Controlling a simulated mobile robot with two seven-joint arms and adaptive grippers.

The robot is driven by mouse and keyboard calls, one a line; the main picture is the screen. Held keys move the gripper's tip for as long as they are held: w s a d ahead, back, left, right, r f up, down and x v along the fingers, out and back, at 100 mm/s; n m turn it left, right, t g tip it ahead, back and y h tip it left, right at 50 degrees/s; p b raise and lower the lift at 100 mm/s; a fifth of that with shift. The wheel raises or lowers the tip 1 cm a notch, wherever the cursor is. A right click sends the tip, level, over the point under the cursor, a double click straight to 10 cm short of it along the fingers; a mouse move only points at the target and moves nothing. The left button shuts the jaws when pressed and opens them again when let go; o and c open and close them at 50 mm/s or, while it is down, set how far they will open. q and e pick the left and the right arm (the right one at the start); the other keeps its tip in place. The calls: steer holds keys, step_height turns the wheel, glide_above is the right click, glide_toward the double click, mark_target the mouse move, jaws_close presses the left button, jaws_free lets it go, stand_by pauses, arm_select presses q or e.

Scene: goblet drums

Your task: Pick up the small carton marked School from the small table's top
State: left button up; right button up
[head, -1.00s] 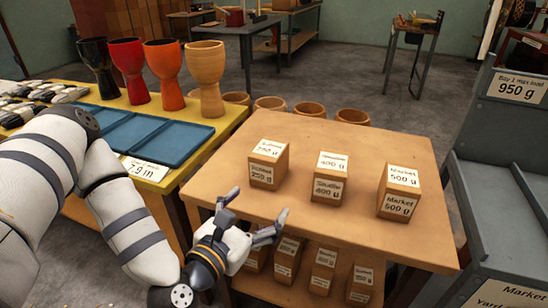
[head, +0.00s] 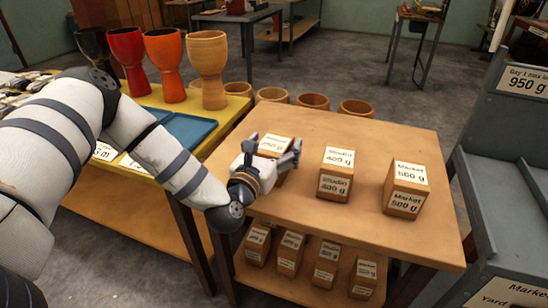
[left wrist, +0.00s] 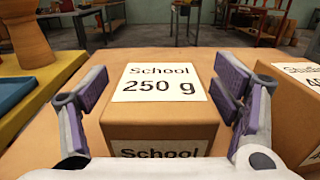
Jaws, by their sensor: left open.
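The School carton (head: 275,147) is a small brown box labelled 250 g, standing upright on the small table's top (head: 290,212). In the left wrist view the School carton (left wrist: 160,118) fills the middle, its white label facing up. My left gripper (head: 272,148) is open, with one finger on each side of the carton. In the left wrist view the left gripper's purple-padded fingers (left wrist: 162,90) stand a little apart from its sides. In the head view the gripper hides much of the carton's front. My right gripper is not in view.
The Studio carton (head: 336,173) stands just right of the School carton, and the Market carton (head: 406,187) farther right. Several cartons sit on the lower shelf (head: 312,282). A yellow table with goblet drums (head: 207,70) adjoins on the left; a grey rack (head: 505,190) stands at right.

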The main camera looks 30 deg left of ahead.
arm_select(q)
steer(key=c, duration=1.5)
steer(key=shift+o, duration=0.2)
steer(key=shift+r, duration=0.1)
